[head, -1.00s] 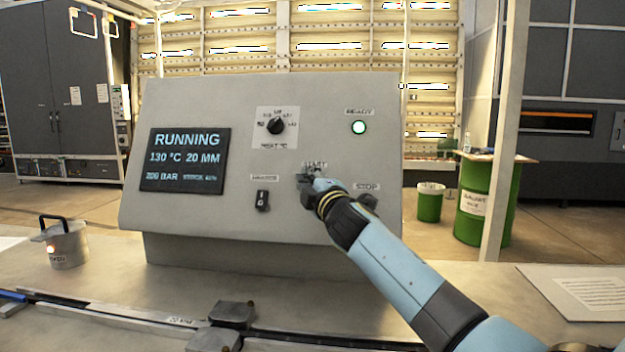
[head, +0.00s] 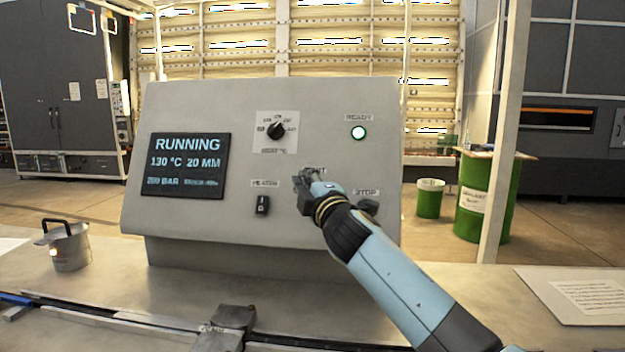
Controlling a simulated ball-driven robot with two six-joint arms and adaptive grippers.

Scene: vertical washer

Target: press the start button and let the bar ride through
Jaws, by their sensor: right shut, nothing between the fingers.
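The grey control panel (head: 220,115) stands on the table, and its display (head: 186,165) reads RUNNING, 130 °C, 20 MM. My right gripper (head: 304,187) is shut and empty in front of the START label, and it covers the start button. I cannot tell whether it touches the button. My left gripper is not in view.
A dial (head: 277,130) and a black rocker switch (head: 262,205) are on the panel. A metal pot (head: 70,250) stands at the left. Dark blocks (head: 232,320) sit at the rail. A paper sheet (head: 590,296) lies at the right. Green drums stand behind.

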